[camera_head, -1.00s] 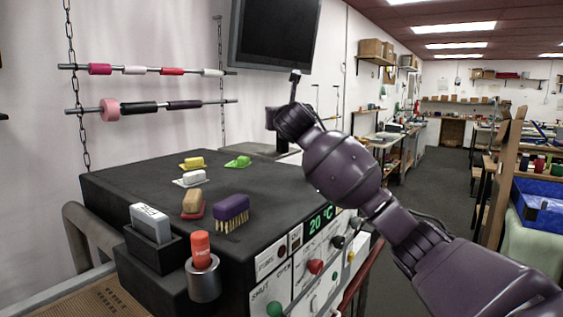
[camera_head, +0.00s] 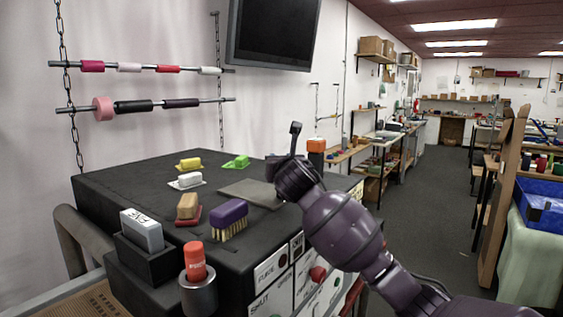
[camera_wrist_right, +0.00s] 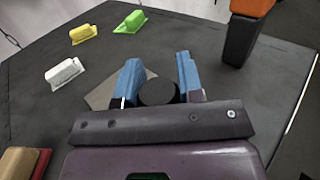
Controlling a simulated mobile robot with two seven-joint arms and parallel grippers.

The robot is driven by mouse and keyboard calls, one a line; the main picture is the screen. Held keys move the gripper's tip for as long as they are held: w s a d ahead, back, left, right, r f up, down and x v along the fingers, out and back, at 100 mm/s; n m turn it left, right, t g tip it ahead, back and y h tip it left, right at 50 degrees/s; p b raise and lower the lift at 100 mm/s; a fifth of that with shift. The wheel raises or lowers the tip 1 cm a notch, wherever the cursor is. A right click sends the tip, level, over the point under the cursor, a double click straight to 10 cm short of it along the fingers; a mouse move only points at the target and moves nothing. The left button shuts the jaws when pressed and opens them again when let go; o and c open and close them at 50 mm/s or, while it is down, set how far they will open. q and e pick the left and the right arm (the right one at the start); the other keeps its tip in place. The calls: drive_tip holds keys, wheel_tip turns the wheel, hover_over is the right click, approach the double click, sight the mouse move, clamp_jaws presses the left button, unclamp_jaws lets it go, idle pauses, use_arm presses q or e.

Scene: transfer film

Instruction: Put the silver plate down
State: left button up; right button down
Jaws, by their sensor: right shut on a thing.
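The silver plate (camera_head: 250,193) looks like a thin, flat grey square, level at the right part of the black machine top (camera_head: 130,180). It lies on or just above that surface; I cannot tell which. My right gripper (camera_head: 280,178) is over the plate's right side, its fingers mostly hidden by my wrist in the head view. In the right wrist view, its blue fingers (camera_wrist_right: 158,88) are shut on a dark round knob (camera_wrist_right: 157,93), seemingly the plate's handle. The plate's left corner (camera_wrist_right: 104,96) shows beside the fingers; the rest is hidden. My left gripper is not in view.
Yellow (camera_head: 188,164), green (camera_head: 236,162) and white (camera_head: 188,181) small blocks lie left of and behind the plate. A purple brush (camera_head: 229,218) and tan block (camera_head: 187,207) are in front. An orange-topped black post (camera_head: 316,152) stands at the right.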

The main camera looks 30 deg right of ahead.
drive_tip(key=shift+s+a+r, duration=0.1)
drive_tip(key=shift+s+r, duration=0.05)
drive_tip(key=shift+s, duration=0.1)
drive_tip(key=c, duration=0.8)
unclamp_jaws()
drive_tip(key=shift+w+f, duration=0.1)
drive_tip(key=shift+f, duration=0.1)
drive_tip(key=shift+o, duration=0.2)
drive_tip(key=shift+r, duration=0.1)
drive_tip(key=v, duration=1.2)
